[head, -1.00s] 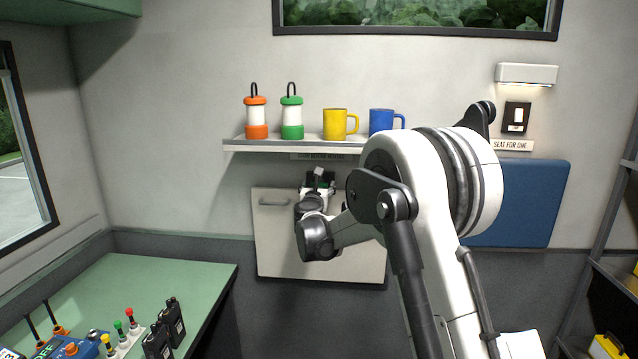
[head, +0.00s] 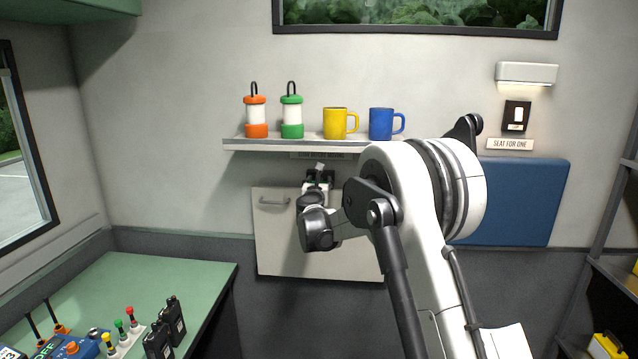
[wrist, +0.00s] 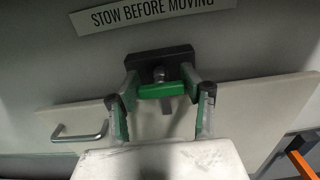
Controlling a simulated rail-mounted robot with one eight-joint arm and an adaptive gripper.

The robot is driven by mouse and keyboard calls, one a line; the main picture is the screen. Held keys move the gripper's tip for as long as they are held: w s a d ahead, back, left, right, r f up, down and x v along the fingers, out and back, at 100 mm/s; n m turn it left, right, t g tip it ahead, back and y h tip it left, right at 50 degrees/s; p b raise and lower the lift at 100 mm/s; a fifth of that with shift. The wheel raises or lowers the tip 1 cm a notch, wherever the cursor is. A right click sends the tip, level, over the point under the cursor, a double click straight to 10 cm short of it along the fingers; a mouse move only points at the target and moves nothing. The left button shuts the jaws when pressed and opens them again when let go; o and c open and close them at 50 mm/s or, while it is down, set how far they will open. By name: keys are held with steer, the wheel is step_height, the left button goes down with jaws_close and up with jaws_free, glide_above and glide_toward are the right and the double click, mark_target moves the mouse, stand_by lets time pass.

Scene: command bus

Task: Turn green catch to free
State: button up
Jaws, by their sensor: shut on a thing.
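The green catch (wrist: 162,90) is a small bar on a metal pivot below a dark mounting block (wrist: 158,60), at the top edge of a white panel (wrist: 255,118). In the wrist view the bar lies nearly level, slightly tilted. My gripper (wrist: 162,94) has one finger at each end of the bar and is shut on it. In the head view my gripper (head: 318,178) is at the panel's top edge, under the shelf. There my own wrist and fingers hide most of the catch.
A sign (wrist: 150,12) reading "STOW BEFORE MOVING" is above the catch. A shelf (head: 250,143) with lanterns and mugs hangs over my gripper. The panel has a handle (head: 274,201) at left. A green desk (head: 150,285) with radios stands at lower left.

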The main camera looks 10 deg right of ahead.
steer(key=shift+f+n, duration=0.1)
steer(key=shift+n, duration=0.2)
steer(key=n+b, duration=0.2)
steer(key=n, duration=0.1)
steer(key=shift+a+n+b, duration=0.1)
steer(key=shift+n+b, duration=0.2)
steer(key=shift+b, duration=0.05)
steer(key=n+b, duration=0.1)
steer(key=n, duration=0.3)
steer(key=shift+a+f+n+b, duration=0.1)
steer(key=shift+a+n+b, duration=0.05)
steer(key=shift+n+b, duration=0.2)
steer(key=n+b, duration=0.1)
steer(key=n, duration=0.3)
steer(key=shift+a+f, duration=0.1)
steer(key=n+b, duration=0.1)
steer(key=n, duration=0.4)
steer(key=shift+w+f+b, duration=0.1)
steer(key=shift+b, duration=0.2)
steer(key=o, duration=1.2)
